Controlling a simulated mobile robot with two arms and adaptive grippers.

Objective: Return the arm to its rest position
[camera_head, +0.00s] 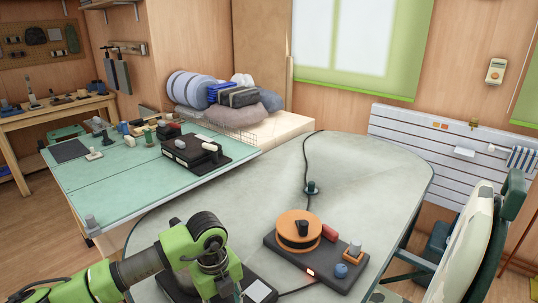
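My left arm, green and black, comes in from the lower left and reaches over the near edge of the grey table (375,170). Its wrist bends down, and my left gripper (228,292) is at the bottom edge of the view, partly cut off and partly hidden by the wrist. I cannot tell whether its fingers are open or shut, or whether they hold anything. A dark plate-like thing with a light square lies beneath and beside it. My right gripper is not in view.
An orange reel (298,231) sits on a black base (335,278) right of my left gripper. A black cord (306,165) crosses the table near a small dark green fitting (312,188). A cluttered green bench (110,175) stands left; a pale chair (470,250) stands right.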

